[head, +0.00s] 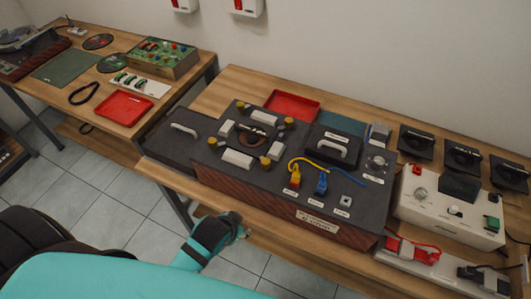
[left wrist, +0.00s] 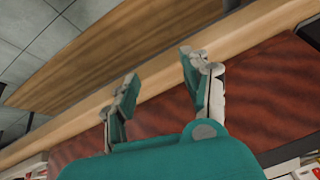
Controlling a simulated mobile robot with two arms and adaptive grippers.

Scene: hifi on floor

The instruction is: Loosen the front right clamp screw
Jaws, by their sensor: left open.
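The dark unit (head: 225,178) with a red-brown front stands on the wooden table in the head view. Its top has several small brass-coloured screws around a central round part (head: 253,138). The front right one appears to be the clamp screw (head: 265,161), beside a white block; its details are too small to tell. My left gripper (head: 240,229) is in front of the unit, below its top and apart from the screw. In the left wrist view my left gripper (left wrist: 158,66) is open and empty, with the red-brown front and table edge behind it. My right gripper is out of view.
Yellow and blue plugs with cables (head: 295,178) stand right of the screw. A black lid with a handle (head: 333,146) is behind them. A white control box (head: 445,215) stands at the right, and a red tray (head: 292,105) behind. Tiled floor lies free in front.

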